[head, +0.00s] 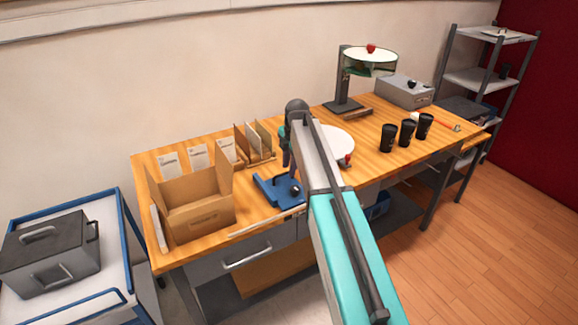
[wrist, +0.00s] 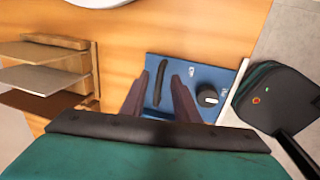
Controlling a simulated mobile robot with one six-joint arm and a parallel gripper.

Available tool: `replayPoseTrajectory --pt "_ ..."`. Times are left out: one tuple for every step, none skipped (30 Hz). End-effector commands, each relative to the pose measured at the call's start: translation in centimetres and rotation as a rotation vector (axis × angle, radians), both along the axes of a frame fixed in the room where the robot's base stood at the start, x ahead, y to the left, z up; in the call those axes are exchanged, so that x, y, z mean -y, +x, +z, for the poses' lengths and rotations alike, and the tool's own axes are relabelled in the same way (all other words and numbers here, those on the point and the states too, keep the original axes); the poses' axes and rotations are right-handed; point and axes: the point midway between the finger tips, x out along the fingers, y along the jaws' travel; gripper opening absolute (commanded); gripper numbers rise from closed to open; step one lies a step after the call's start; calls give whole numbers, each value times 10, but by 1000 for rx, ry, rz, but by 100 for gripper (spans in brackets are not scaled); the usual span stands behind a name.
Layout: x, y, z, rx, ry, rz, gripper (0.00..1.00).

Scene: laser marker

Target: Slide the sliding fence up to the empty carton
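The empty carton (head: 203,219) stands open on the left of the wooden table, its flaps up. To its right is a blue plate (head: 270,193) with a dark round knob; I take it as the sliding fence, though its upright part is not clear. In the wrist view the blue plate (wrist: 215,76) carries a black bar handle (wrist: 162,84) and a knob (wrist: 208,97). My gripper (wrist: 162,78) is open above the plate, with the bar between its two fingers. Contact cannot be told. In the head view my arm partly hides the gripper and plate.
A pale strip (head: 262,223) runs along the table's front edge. A wooden rack (head: 262,155) with upright boards stands behind the plate, and white cards (head: 198,156) stand behind the carton. A white disc (head: 336,141) and black cups (head: 388,138) are to the right.

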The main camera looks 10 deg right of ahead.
Motion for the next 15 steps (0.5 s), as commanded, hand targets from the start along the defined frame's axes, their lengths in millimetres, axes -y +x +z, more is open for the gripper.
replayPoseTrajectory --pt "0 0 -2 0 0 0 28" --pt "0 1 -3 0 0 0 28" --pt "0 1 -4 0 0 0 28" --pt "-1 1 -5 0 0 0 28" --pt "-1 1 -5 0 0 0 28" --pt "-1 1 -6 0 0 0 28" --pt "-1 1 -6 0 0 0 28" --pt "-1 1 -6 0 0 0 28" --pt "-1 1 -6 0 0 0 28" --pt "-1 1 -6 0 0 0 28" --pt "-1 1 -6 0 0 0 28" --pt "-1 1 -6 0 0 0 28" --pt "-1 1 -6 0 0 1 28" --pt "-1 1 -6 0 0 1 23" --pt "-1 1 -6 0 0 1 16"
